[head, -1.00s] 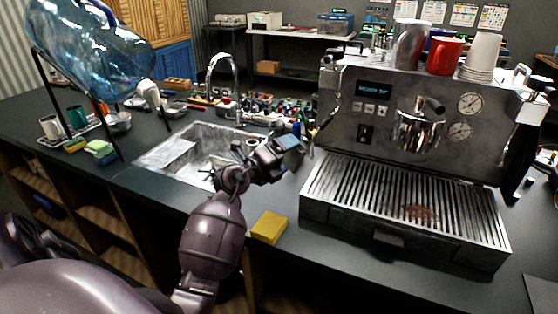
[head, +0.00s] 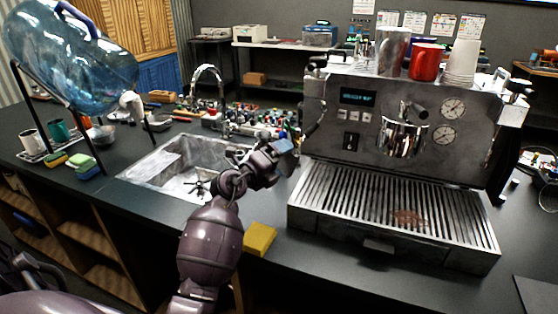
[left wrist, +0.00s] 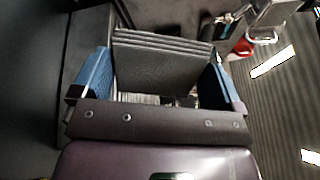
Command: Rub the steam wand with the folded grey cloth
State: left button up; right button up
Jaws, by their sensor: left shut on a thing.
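My left gripper (head: 280,152) is at the left side of the espresso machine, near the sink's right edge. In the left wrist view its blue finger pads stand on both sides of the folded grey cloth (left wrist: 160,58), and it is shut on it. The cloth shows several stacked layers. In the head view I cannot make out the cloth. A thin steam wand (head: 317,124) hangs at the machine's left side, just above and right of the gripper. They look close, but I cannot tell whether cloth and wand touch. My right gripper is out of view.
The espresso machine (head: 345,139) has a slatted drip tray (head: 330,195) with a brown stain. A yellow sponge (head: 259,238) lies at the counter's front edge. The sink (head: 150,165) is on the left. A large bottle (head: 75,65) rests on a rack. Cups top the machine.

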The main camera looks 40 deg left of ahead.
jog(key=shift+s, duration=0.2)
pick_arm(q)
jog(key=shift+w, duration=0.3)
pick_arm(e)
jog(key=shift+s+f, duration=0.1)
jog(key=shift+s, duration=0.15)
pick_arm(q)
jog(key=shift+w, duration=0.2)
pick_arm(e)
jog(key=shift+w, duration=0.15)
pick_arm(q)
jog(key=shift+w+d, duration=0.1)
jog(key=shift+w, duration=0.15)
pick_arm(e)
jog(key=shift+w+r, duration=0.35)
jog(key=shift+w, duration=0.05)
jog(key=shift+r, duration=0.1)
